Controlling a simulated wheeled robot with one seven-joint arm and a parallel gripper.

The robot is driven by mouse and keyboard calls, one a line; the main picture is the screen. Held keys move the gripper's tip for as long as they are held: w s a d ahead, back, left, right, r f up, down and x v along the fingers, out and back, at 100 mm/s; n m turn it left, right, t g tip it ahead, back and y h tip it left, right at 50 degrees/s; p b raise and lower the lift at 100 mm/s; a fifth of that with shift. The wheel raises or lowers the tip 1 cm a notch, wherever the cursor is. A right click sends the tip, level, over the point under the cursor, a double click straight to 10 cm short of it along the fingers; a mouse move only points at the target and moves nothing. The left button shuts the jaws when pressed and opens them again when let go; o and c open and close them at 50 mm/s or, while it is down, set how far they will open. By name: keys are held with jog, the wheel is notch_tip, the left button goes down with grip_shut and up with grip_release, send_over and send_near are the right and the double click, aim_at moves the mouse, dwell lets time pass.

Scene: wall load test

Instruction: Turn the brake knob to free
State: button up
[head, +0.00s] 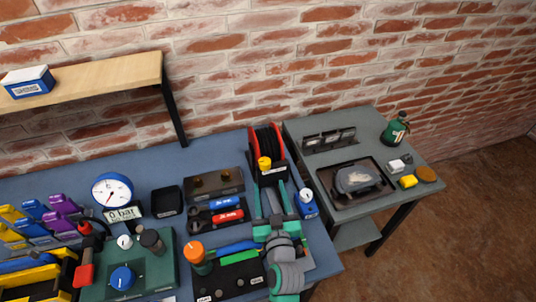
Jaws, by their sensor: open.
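A red-framed reel with a black drum (266,140) stands at the back right of the blue bench. A small yellow knob (264,163) sits on its front; no brake label is readable, and its set position is too small to tell. My gripper (270,191) is in front of the reel, pointing toward it, with its fingers apart. The fingers lie just below the yellow knob in the picture; I cannot tell whether they touch anything. My arm hides part of the bench below the reel.
A gauge (112,190) reads near "0 bar". A green panel with a blue knob (122,278) is at the front left. An orange-topped post (194,252) stands left of my arm, a blue-and-white can (306,204) right of it. A grey side table (333,222) is further right.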

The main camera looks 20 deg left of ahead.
aim_at(266, 168)
jog(key=x, duration=1.1)
jog(key=shift+w, duration=0.15)
jog(key=c, duration=1)
